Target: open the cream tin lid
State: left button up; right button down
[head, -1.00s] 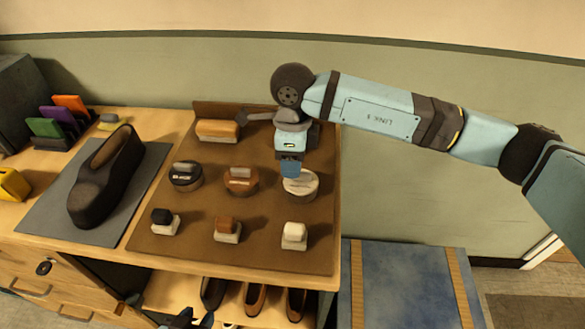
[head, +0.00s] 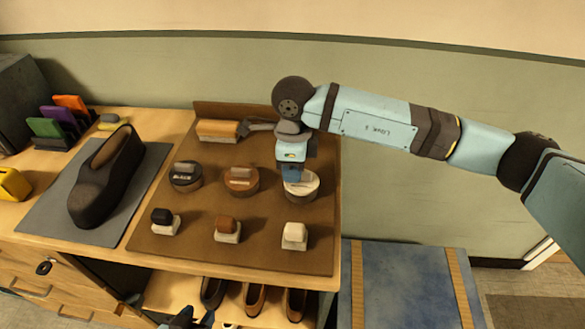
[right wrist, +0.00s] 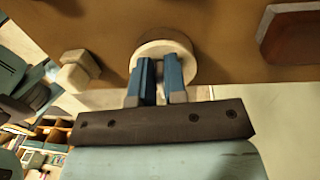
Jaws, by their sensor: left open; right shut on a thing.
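The cream tin (head: 303,191) stands at the right of the middle row on the brown mat, a low round tin with a pale top. It also shows in the right wrist view (right wrist: 165,47). My right gripper (head: 291,177) reaches down over it with blue fingers (right wrist: 160,82) closed on the lid's grip, which they hide. The lid looks seated on the tin; I see no gap. My left gripper (head: 182,319) is open at the bottom edge of the head view, mostly cut off, away from the tin.
A black tin (head: 186,178) and a brown tin (head: 241,182) stand to the left. Several small daubers, such as the cream one (head: 294,236), stand in front. A brush (head: 217,130) lies behind. A dark shoe (head: 103,178) is on a grey mat.

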jog(key=shift+w, duration=0.1)
jog(key=g, duration=0.1)
jog(key=w+g, duration=0.1)
jog(key=g, duration=0.1)
jog(key=shift+d+r+y, duration=0.1)
jog(key=shift+r+y, duration=0.2)
jog(key=shift+r, duration=0.1)
jog(key=shift+w+d+r+g+y+b, duration=0.15)
jog(key=shift+w+g+b, duration=0.1)
jog(key=shift+g, duration=0.4)
jog(key=shift+w+a+g+y+b, duration=0.15)
jog(key=shift+w+g, duration=0.15)
jog(key=shift+g, duration=0.3)
jog(key=shift+w+d+r+g+y+b, duration=0.15)
jog(key=shift+w+g+b, duration=0.1)
jog(key=shift+g, duration=0.4)
jog(key=c, duration=1.2)
grip_release()
jog(key=shift+o, duration=0.2)
jog(key=v, duration=1.3)
jog(key=shift+w+r, duration=0.25)
jog(key=shift+w, duration=0.05)
